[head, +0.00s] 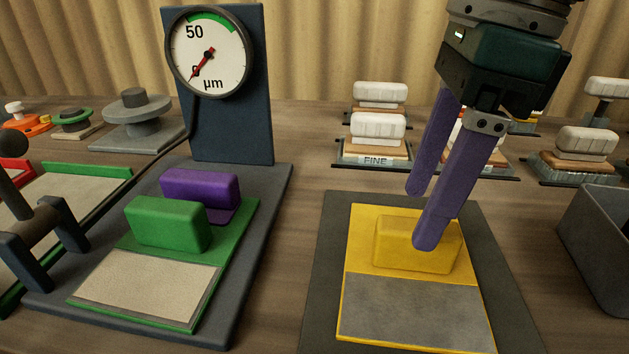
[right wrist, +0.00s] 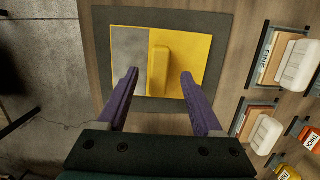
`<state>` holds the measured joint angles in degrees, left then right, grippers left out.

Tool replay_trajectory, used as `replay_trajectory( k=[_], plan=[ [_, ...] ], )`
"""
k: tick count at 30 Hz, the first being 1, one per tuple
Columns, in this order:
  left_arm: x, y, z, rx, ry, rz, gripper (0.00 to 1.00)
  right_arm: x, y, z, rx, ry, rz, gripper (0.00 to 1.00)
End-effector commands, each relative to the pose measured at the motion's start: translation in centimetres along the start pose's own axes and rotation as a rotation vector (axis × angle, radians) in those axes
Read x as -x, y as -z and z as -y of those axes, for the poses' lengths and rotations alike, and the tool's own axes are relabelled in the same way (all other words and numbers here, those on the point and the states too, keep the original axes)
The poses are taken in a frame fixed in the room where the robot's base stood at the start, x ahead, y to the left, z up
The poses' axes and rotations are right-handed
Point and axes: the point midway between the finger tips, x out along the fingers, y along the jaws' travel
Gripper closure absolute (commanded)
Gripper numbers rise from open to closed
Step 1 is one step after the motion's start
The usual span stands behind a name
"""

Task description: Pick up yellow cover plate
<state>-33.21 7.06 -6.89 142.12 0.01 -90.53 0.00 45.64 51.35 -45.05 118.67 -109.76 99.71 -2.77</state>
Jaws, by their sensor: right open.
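The yellow cover plate (head: 362,314) lies flat on a dark grey mat (head: 323,290). It has a raised yellow block handle (head: 395,247) and a grey panel on its near part. My right gripper (head: 422,218) is open, with purple fingers pointing down above the handle, and one finger hides part of it. In the right wrist view the plate (right wrist: 192,50) lies ahead of the fingertips, and the handle (right wrist: 160,72) shows between the two fingers with nothing held. My left gripper is not in view.
A green plate (head: 232,240) with a green block and a purple block (head: 200,186) sits on a dark base below a dial gauge (head: 209,52) at left. White-handled blocks (head: 377,128) stand behind the mat. A grey bin (head: 595,240) is at right. Bare table separates base and mat.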

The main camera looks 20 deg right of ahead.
Motion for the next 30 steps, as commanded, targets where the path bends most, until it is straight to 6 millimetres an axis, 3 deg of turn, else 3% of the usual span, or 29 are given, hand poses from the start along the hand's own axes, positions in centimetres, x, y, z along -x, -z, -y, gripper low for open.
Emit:
replay_trajectory(
  k=[7, 16, 30],
  plan=[
    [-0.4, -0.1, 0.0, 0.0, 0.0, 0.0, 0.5, -3.8, 0.7, -0.1, -0.001, -0.004, -0.001, 0.32],
    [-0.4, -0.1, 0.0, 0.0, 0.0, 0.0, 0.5, -4.3, 0.7, 0.0, 0.0, -0.001, 0.0, 0.32],
    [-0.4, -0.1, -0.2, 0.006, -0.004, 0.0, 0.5, -4.3, 0.7, 0.0, 0.0, -0.001, 0.0, 0.85]
  ],
)
